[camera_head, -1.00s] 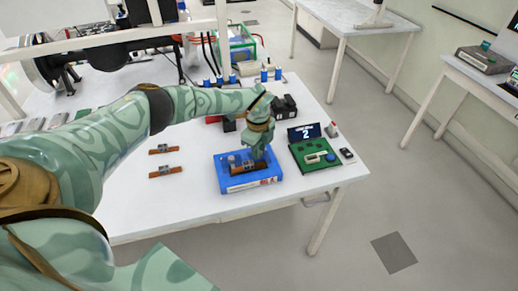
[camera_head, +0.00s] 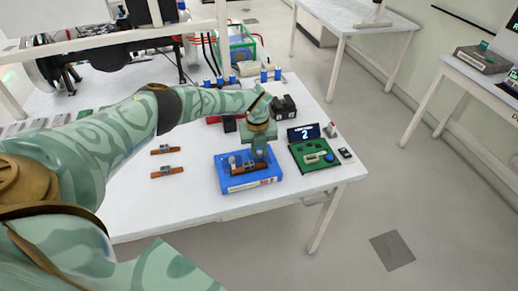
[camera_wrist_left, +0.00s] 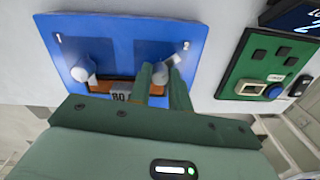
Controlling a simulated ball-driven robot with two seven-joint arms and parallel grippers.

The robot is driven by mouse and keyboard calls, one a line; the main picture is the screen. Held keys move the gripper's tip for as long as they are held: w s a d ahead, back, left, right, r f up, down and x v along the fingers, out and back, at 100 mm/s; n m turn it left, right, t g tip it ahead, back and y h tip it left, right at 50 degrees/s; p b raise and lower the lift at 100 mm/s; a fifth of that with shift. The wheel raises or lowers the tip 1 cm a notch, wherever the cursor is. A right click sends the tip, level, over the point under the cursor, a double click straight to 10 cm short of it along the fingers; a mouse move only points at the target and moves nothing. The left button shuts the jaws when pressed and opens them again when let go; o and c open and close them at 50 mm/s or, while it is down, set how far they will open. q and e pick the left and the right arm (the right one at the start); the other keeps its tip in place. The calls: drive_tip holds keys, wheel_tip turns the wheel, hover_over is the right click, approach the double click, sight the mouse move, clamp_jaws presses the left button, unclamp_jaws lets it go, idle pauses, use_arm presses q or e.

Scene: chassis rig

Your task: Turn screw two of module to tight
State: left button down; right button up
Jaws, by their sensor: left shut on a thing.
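The blue fixture (camera_head: 226,178) lies near the table's front edge, with the brown module (camera_head: 238,171) on it. In the left wrist view the blue fixture (camera_wrist_left: 115,35) carries the marks 1 and 2. Screw one, a grey knob (camera_wrist_left: 83,70), stands by mark 1, free of my gripper. Screw two, a light grey piece (camera_wrist_left: 173,60), shows by mark 2, partly hidden by my fingers. My left gripper (camera_wrist_left: 162,78) points down and is shut on screw two. In the head view the left gripper (camera_head: 260,162) covers the module's right end. My right gripper is not in view.
A green board (camera_head: 313,155) and a dark display (camera_head: 304,133) reading 2 stand right of the fixture. Two more brown modules (camera_head: 167,172) lie to its left. Black boxes (camera_head: 284,107) and several blue cylinders stand behind. The table's front left is clear.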

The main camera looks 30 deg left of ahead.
use_arm(q)
drive_tip(key=m, duration=0.6)
drive_tip(key=m+b, duration=0.1)
drive_tip(key=m, duration=0.6)
drive_tip(key=shift+m+b, duration=0.3)
drive_tip(key=shift+b, duration=0.1)
drive_tip(key=m+b, duration=0.1)
drive_tip(key=m, duration=0.5)
drive_tip(key=shift+g, duration=0.3)
drive_tip(key=m+b, duration=0.1)
drive_tip(key=m, duration=0.5)
drive_tip(key=shift+m, duration=0.3)
drive_tip(key=c, duration=1.3)
unclamp_jaws()
